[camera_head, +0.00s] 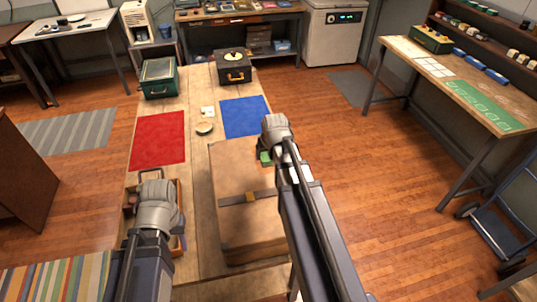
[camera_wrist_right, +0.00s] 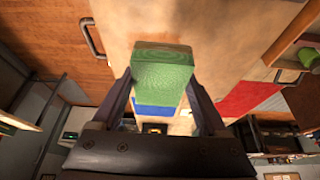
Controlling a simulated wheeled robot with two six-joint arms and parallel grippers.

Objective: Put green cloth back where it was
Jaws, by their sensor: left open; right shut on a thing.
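The green cloth (camera_wrist_right: 162,75) looks like a folded block in the right wrist view. My right gripper (camera_wrist_right: 160,100) is shut on it, with a finger on each side. In the head view, a small part of the green cloth (camera_head: 265,157) shows below my right gripper (camera_head: 274,138), by the far right corner of a large wooden case (camera_head: 232,170). Whether the cloth touches the case is unclear. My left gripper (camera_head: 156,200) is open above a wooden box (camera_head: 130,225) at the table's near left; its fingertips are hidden.
A red cloth (camera_head: 158,140) and a blue cloth (camera_head: 244,116) lie flat on the long table (camera_head: 200,82). A small round dish (camera_head: 204,128) lies between them. A green box (camera_head: 159,78) and a dark box (camera_head: 233,67) stand at the far end. A side table (camera_head: 470,98) stands right.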

